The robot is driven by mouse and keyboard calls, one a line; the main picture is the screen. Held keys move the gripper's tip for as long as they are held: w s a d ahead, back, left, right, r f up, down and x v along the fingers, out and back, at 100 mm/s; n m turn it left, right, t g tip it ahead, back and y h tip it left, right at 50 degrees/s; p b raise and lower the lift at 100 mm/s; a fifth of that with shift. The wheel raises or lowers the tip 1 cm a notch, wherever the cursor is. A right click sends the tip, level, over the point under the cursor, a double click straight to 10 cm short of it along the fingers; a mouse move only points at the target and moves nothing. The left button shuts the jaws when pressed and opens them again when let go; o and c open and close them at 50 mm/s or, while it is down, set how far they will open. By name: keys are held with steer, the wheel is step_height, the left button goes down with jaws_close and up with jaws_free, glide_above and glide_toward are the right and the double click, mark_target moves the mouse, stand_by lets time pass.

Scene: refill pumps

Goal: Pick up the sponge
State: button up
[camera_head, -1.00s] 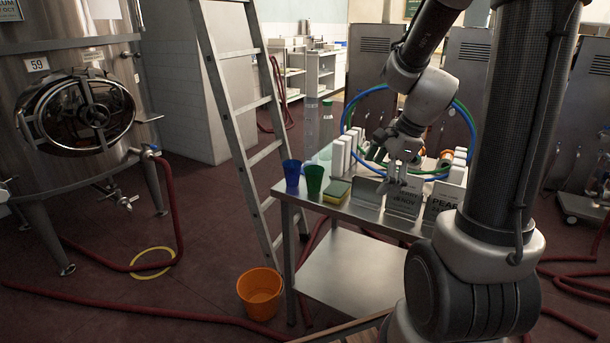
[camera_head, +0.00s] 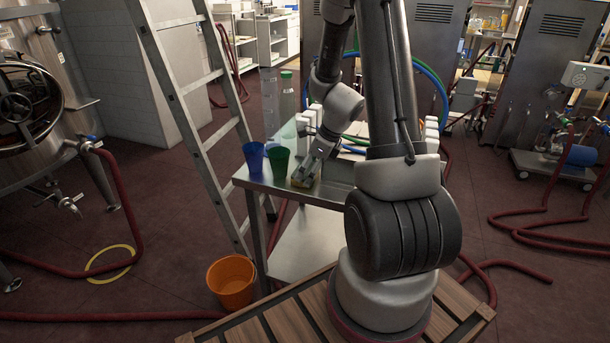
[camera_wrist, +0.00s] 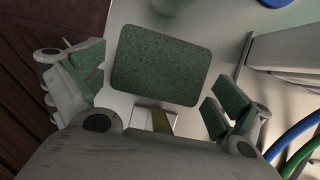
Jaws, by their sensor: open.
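The sponge (camera_wrist: 162,65) has a green top and lies on the metal table (camera_wrist: 225,30); in the wrist view it sits between and slightly beyond my open fingers. My gripper (camera_wrist: 155,95) is open, with one green-padded finger on each side, and nothing is held. In the head view my gripper (camera_head: 308,175) is low over the left front part of the table, and the sponge there is mostly hidden by it. Whether the fingers touch the sponge cannot be told.
A blue cup (camera_head: 253,157) and a green cup (camera_head: 278,162) stand just left of my gripper. Clear bottles (camera_head: 287,95) stand behind. A ladder (camera_head: 185,105) leans left of the table; an orange bucket (camera_head: 231,281) is on the floor.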

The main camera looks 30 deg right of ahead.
steer(key=shift+f, duration=0.2)
steer(key=c, duration=0.5)
steer(key=shift+r, duration=0.15)
steer(key=shift+c, duration=0.2)
step_height(320, 180, up, 10)
steer(key=shift+c, duration=1.2)
steer(key=shift+s, duration=0.1)
